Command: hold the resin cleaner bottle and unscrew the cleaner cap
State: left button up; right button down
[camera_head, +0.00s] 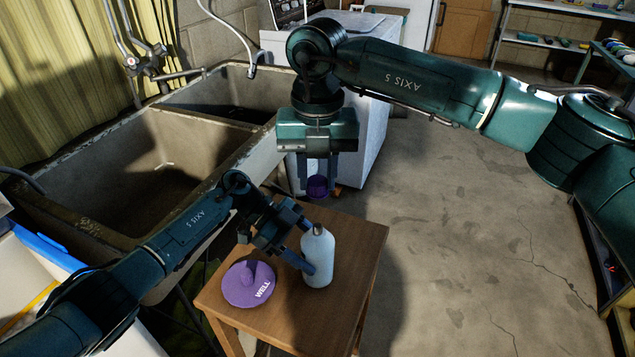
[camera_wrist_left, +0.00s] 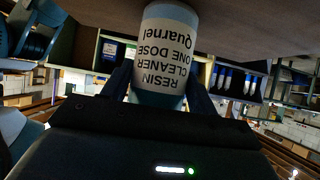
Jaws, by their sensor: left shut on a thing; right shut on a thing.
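The resin cleaner bottle (camera_head: 318,262) is pale and stands upright on the small wooden table; its neck is open, with no cap on it. In the left wrist view its label (camera_wrist_left: 168,52) reads "Quarnel one dose resin cleaner". My left gripper (camera_head: 308,250) is shut on the bottle's body from the left. The purple cleaner cap (camera_head: 318,187) is between the fingers of my right gripper (camera_head: 318,178), which is shut on it. The cap is above the bottle and apart from it.
A purple lid marked "WELL" (camera_head: 249,284) lies on the wooden table (camera_head: 352,237) left of the bottle. A stone double sink (camera_head: 150,175) stands behind on the left. A white cabinet (camera_head: 372,110) is behind my right gripper. The floor on the right is clear.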

dwell(0.3)
pick_arm(q)
jog(key=o, duration=1.5)
jog(key=shift+c, duration=0.2)
jog(key=v, duration=1.2)
jog(key=shift+a+f, duration=0.1)
